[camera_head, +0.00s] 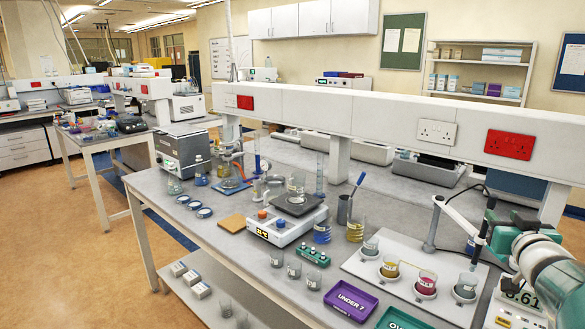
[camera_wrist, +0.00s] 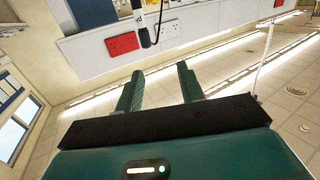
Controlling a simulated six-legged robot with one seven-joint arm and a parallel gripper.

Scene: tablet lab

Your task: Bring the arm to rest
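My gripper (camera_wrist: 160,72) shows in the wrist view with its two green fingers spread well apart and nothing between them. In the head view my arm enters at the right edge, above the front right of the bench, with the dark green gripper (camera_head: 488,228) at its end. It is raised close to a white jointed stand arm (camera_head: 455,215); whether they touch I cannot tell.
Below my arm are a meter with a lit display (camera_head: 520,297) and a white board (camera_head: 405,291) with several small beakers. A purple tray (camera_head: 350,300) and a green tray (camera_head: 400,319) lie nearby. A white socket rail (camera_head: 380,120) runs behind. The aisle floor (camera_head: 75,260) at left is clear.

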